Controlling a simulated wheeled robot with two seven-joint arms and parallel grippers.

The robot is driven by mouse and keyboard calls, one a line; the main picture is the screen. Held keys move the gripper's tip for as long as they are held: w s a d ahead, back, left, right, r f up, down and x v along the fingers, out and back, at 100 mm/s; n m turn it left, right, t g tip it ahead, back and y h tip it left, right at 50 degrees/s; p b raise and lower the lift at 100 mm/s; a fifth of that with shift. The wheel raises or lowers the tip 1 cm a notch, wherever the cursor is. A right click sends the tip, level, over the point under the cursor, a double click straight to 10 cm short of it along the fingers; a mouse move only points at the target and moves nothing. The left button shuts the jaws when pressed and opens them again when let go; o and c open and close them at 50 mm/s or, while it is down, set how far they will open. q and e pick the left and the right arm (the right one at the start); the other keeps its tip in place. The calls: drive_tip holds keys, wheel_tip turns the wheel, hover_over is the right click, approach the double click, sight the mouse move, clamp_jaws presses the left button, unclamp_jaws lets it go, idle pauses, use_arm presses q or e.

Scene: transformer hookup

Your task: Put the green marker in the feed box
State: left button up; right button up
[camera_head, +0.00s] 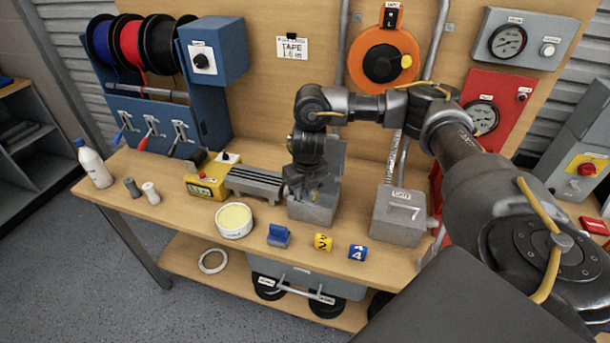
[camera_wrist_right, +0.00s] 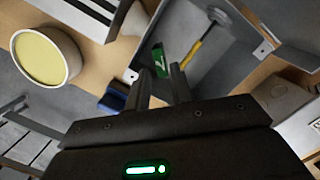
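The green marker (camera_wrist_right: 160,62), with a white figure on it, shows in the right wrist view inside an open grey metal box, just beyond my fingertips. That box, seemingly the feed box (camera_head: 312,211), stands mid-bench with its lid raised behind; its interior also shows in the right wrist view (camera_wrist_right: 215,75). My right gripper (camera_head: 312,186) points down into the box mouth. In the right wrist view its fingers (camera_wrist_right: 160,76) are apart, with a gap between them. The marker is hidden in the head view. My left gripper is out of view.
A yellow-handled tool (camera_wrist_right: 203,35) is in the box. Blue block (camera_head: 279,236), yellow marker (camera_head: 323,242) and blue marker (camera_head: 357,252) lie along the front edge. A round tub (camera_head: 234,220) and vise (camera_head: 254,183) are left; a closed grey box (camera_head: 400,216) is right.

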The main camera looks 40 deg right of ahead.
wheel_tip(320, 180, up, 7)
drive_tip(key=s, duration=0.1)
drive_tip(key=shift+a+p, duration=0.15)
drive_tip(key=shift+p, duration=0.15)
idle(0.4)
